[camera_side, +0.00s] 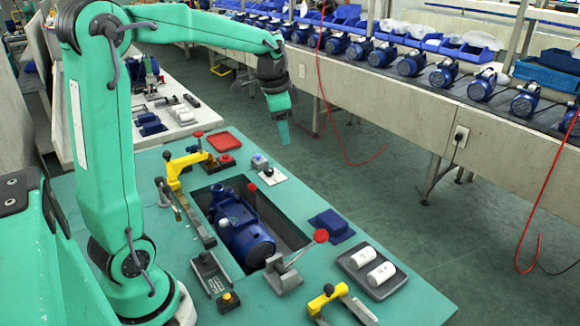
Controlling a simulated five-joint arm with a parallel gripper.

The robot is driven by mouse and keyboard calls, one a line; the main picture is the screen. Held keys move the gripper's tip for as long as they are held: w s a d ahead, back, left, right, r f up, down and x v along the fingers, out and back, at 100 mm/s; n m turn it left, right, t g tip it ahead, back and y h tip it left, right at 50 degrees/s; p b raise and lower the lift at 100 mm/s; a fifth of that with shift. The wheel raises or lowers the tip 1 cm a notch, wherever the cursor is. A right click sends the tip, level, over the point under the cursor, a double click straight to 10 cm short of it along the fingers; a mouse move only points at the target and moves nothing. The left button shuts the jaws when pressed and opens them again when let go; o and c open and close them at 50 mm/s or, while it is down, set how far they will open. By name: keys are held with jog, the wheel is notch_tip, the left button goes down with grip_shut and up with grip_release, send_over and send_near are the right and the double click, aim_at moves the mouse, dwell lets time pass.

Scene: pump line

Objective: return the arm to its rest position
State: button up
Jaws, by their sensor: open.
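My gripper (283,128) hangs at the end of my green arm, pointing down, above and beyond the far right edge of the green work table (395,262). It is open, seen nearly edge-on, with nothing visible in it. It is apart from the things on the table. A blue pump (240,232) lies in the rectangular cutout of the table, well below and nearer than my gripper.
Yellow clamps (180,165) and a grey toggle clamp with a red knob (284,272) surround the cutout. A grey tray (371,268) holds two white cylinders. A red tray (224,141) sits at the far edge. A conveyor with several blue pumps (411,63) runs behind. Red cables hang there.

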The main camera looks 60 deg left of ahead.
jog(key=s+d+n+t, duration=0.1)
jog(key=s+d+n, duration=0.1)
jog(key=s+d, duration=0.5)
jog(key=s+d+n+t, duration=0.2)
jog(key=s+d, duration=0.5)
jog(key=s, duration=0.4)
jog(key=shift+s+n+h, duration=0.4)
jog(key=shift+n, duration=0.1)
jog(key=shift+o, duration=1)
jog(key=o, duration=0.7)
jog(key=shift+w, duration=0.15)
jog(key=shift+o, duration=0.8)
jog(key=shift+w+a+r+n, duration=0.2)
jog(key=shift+n, duration=0.1)
jog(key=w+a+r+n+g, duration=0.2)
jog(key=w+a+n+g, duration=0.1)
jog(key=w+a+n, duration=0.7)
jog(key=w+a+f+n+g, duration=0.1)
jog(key=w+a+f+n, duration=0.1)
jog(key=a, duration=0.5)
jog(key=w+a+f+n+g, duration=0.1)
jog(key=w+a+f+n, duration=0.1)
jog(key=a+n, duration=0.3)
jog(key=a, duration=0.3)
jog(key=shift+w+f, duration=0.15)
jog(key=shift+f, duration=0.25)
